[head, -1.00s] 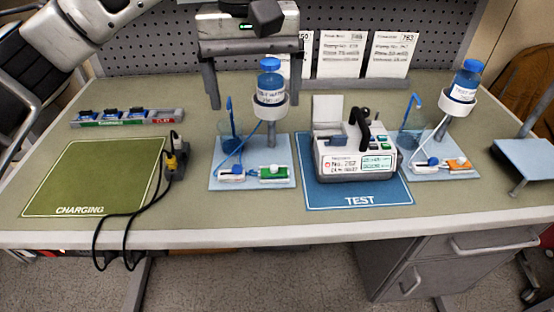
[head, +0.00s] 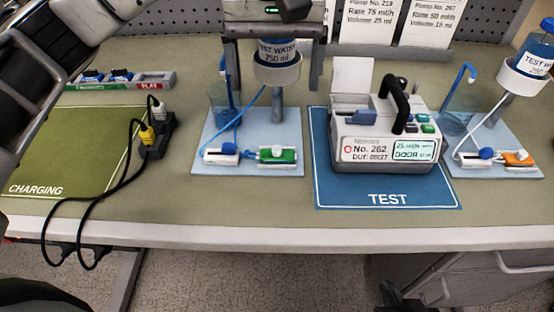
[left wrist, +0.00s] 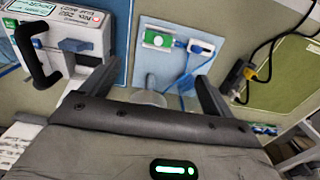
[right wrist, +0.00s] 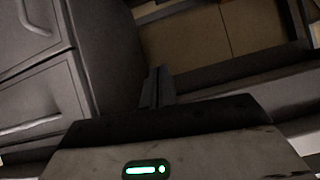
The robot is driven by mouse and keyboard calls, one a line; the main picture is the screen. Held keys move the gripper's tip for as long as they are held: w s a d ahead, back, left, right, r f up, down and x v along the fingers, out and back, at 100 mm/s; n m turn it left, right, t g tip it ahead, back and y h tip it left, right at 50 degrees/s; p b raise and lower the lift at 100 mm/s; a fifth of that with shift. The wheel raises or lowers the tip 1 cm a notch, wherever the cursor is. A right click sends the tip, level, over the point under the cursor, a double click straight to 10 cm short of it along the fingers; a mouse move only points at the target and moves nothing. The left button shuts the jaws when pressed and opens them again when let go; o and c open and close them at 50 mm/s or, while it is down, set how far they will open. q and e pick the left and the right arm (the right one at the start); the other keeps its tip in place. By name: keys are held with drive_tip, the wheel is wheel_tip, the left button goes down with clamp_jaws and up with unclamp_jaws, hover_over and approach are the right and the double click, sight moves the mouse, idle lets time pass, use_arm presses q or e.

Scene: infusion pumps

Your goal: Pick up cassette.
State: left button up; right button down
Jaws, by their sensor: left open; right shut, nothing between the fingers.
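A green cassette (head: 277,155) lies with a white and blue clamp piece (head: 221,156) on the left light-blue board (head: 248,170). It also shows in the left wrist view (left wrist: 158,40). An orange cassette (head: 519,159) lies on the right light-blue board (head: 490,172). The pump No. 262 (head: 385,150) stands on the blue TEST mat (head: 335,195) with its lid up. My left gripper (head: 275,85) is open and empty, above the back of the left board, its fingers either side of the bottle in the picture. My right gripper (right wrist: 155,75) is shut and empty, away from the cassettes.
A water bottle (head: 278,52) stands in a holder on a post behind the green cassette. A blue tube runs down to the board. A power strip (head: 158,135) with cables stands beside the green CHARGING mat (head: 60,130). A drawer cabinet (head: 450,275) is below the bench.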

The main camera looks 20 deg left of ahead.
sight(275, 147)
use_arm(q)
wheel_tip(275, 147, down, 15)
drive_tip(key=shift+r+p, duration=0.15)
drive_tip(key=shift+p, duration=0.75)
drive_tip(key=c, duration=1.1)
drive_tip(key=shift+r, duration=0.1)
